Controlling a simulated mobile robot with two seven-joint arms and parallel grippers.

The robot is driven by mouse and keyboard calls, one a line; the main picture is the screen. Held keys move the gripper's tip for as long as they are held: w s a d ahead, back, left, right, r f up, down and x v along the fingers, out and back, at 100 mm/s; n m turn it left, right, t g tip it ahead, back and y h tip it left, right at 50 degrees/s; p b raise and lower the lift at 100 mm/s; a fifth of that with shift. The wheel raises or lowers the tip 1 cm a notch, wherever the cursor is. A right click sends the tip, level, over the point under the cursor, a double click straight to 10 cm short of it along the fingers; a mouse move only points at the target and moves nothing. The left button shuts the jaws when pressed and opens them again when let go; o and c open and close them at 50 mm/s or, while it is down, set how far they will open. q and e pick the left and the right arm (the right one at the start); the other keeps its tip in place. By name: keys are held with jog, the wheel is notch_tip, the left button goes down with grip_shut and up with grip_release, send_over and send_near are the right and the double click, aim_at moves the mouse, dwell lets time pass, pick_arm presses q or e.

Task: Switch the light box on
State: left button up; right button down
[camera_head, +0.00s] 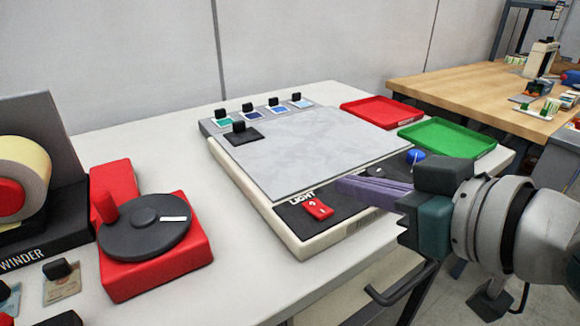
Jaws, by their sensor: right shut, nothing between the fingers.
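The light box (237,186) stands on the white table, a cream-framed box with a large pale grey top panel (320,150). The panel looks dull, with no visible glow. On its dark front strip, under the word LIGHT, sits a small red rocker switch (318,208). My right gripper (342,188) comes in from the right with its purple fingers shut and empty. Its tips are just above and to the right of the switch and appear apart from it. The gripper covers part of the front strip. My left gripper is not in view.
A red crank unit (160,262) and the label winder (45,225) stand at the left. A blue knob (415,156) is behind my right gripper. Red (381,112) and green (448,138) trays lie at the right. Several black-knobbed samples line the box's back edge.

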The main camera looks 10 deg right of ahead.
aim_at(317, 207)
jog(key=x, duration=0.4)
jog(key=shift+b, duration=0.3)
jog(key=f, duration=0.2)
jog(key=shift+s+d+f+b, duration=0.1)
jog(key=shift+s+f+b, duration=0.2)
jog(key=shift+f, duration=0.05)
jog(key=shift+s+f, duration=0.1)
jog(key=shift+f, duration=0.5)
jog(key=shift+s+d+f, duration=0.1)
jog(key=shift+f, duration=0.4)
jog(key=shift+r+p, duration=0.85)
jog(key=shift+p, duration=0.05)
